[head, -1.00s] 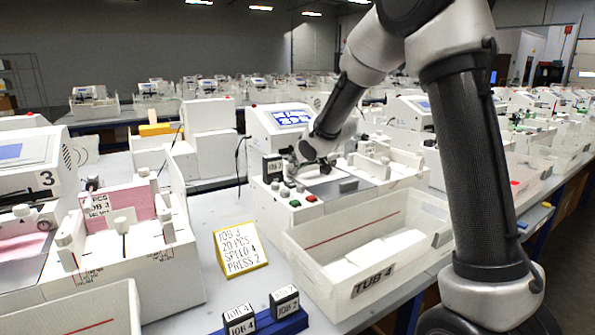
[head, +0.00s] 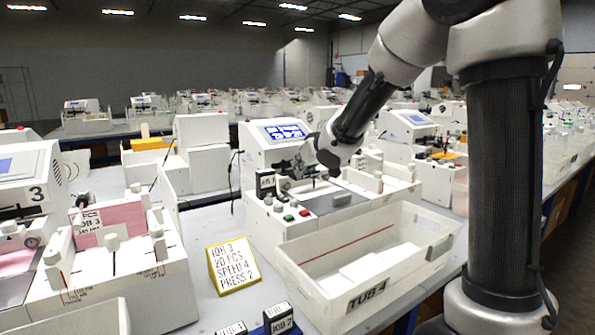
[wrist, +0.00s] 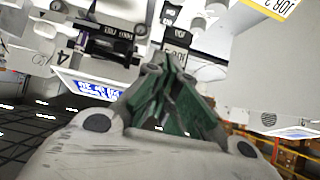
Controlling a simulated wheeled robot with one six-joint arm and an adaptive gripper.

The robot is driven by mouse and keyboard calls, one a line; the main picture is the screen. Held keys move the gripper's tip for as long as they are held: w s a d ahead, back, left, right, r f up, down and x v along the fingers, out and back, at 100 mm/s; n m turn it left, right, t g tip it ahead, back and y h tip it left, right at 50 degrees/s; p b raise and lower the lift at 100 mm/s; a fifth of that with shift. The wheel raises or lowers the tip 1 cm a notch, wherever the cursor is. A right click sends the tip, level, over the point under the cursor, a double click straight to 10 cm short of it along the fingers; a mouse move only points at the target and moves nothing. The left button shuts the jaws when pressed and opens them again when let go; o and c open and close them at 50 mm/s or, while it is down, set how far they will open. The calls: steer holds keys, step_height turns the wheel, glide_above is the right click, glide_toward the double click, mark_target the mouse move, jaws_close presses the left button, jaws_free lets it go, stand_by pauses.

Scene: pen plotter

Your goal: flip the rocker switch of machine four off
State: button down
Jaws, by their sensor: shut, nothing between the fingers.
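Machine four is the white machine (head: 262,156) with a lit blue display (head: 285,131), behind the bin marked TUB 4 (head: 352,262). Its front deck carries a green button (head: 288,217), a red button (head: 304,212) and small knobs. The display (wrist: 90,88) and a figure 4 show upside down there. I cannot make out the rocker switch or its position.
A yellow-edged job card (head: 233,266) stands on the table left of the tub. Black job stamps (head: 279,318) sit at the front edge. Machine three (head: 25,185) stands to the left. More machines fill the rows behind.

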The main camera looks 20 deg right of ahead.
steer(key=shift+w+r, duration=0.2)
steer(key=shift+w, duration=0.3)
glide_above(285, 196)
steer(key=f, duration=0.6)
steer(key=shift+s+f, duration=0.1)
steer(key=shift+s, duration=0.3)
steer(key=f, duration=0.3)
steer(key=shift+w, duration=0.2)
steer(key=shift+f, duration=0.35)
steer(key=shift+w+f, duration=0.1)
